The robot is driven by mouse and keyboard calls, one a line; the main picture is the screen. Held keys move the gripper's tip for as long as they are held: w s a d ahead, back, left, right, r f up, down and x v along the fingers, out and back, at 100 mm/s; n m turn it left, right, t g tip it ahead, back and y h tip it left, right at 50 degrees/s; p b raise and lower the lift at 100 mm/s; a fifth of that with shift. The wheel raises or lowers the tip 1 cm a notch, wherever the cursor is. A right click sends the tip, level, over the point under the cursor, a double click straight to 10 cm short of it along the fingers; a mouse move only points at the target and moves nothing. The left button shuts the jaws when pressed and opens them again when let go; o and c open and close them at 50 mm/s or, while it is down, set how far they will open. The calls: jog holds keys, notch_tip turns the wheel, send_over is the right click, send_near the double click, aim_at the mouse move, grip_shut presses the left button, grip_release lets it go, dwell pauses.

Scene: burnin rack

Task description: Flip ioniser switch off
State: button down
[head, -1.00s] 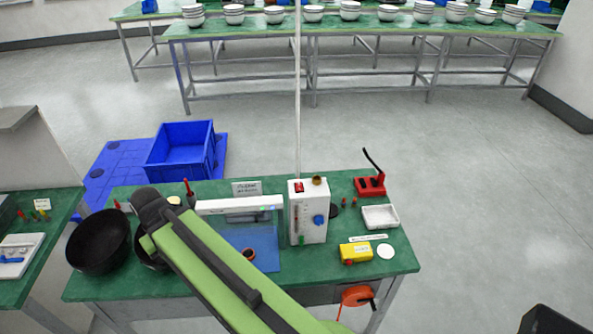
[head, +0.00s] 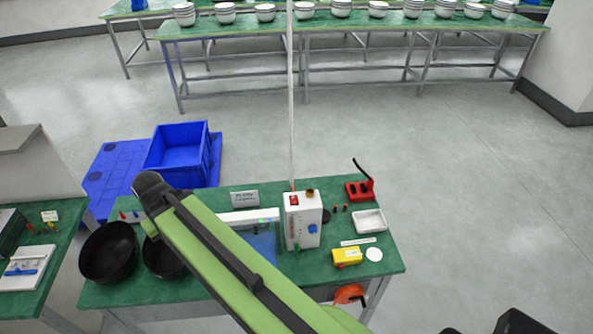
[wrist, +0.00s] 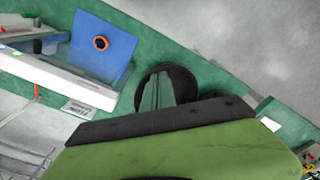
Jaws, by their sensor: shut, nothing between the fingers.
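The ioniser appears to be the long white bar (head: 250,216) with small green and blue lights, standing at the back of the blue mat (head: 264,245) on the green bench. My arm crosses in front of its left part in the head view. The bar also shows in the wrist view (wrist: 60,75). I cannot make out its switch. A white box (head: 305,226) with a red rocker on top stands just right of the bar. My gripper (wrist: 162,80) shows as two narrow grey-green fingers, shut and empty, over a black bowl. The head view hides it behind my arm.
Two black bowls (head: 108,253) stand at the bench's left end. A sign (head: 244,198) stands behind the bar. A yellow box (head: 347,257), white tray (head: 369,220) and red stand (head: 360,190) are on the right. A blue crate (head: 180,150) is behind the bench.

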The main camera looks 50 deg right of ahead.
notch_tip(320, 180, up, 8)
jog(key=d+f+p, duration=0.1)
jog(key=d+p, duration=0.1)
jog(key=p, duration=0.3)
notch_tip(320, 180, up, 5)
jog(key=n+t+y+p, duration=0.2)
jog(key=n+p, duration=0.2)
jog(key=n, duration=0.6)
send_over(294, 197)
jog(key=s+d, duration=0.2)
jog(key=s, duration=0.1)
jog(key=shift+s+d+r, duration=0.1)
jog(key=shift+r, duration=0.05)
jog(key=b+x, duration=1.3)
jog(key=shift+s+d+f+b, duration=0.1)
jog(key=shift+d+f+b, duration=0.15)
jog(key=shift+f+b, duration=0.1)
jog(key=shift+f, duration=0.2)
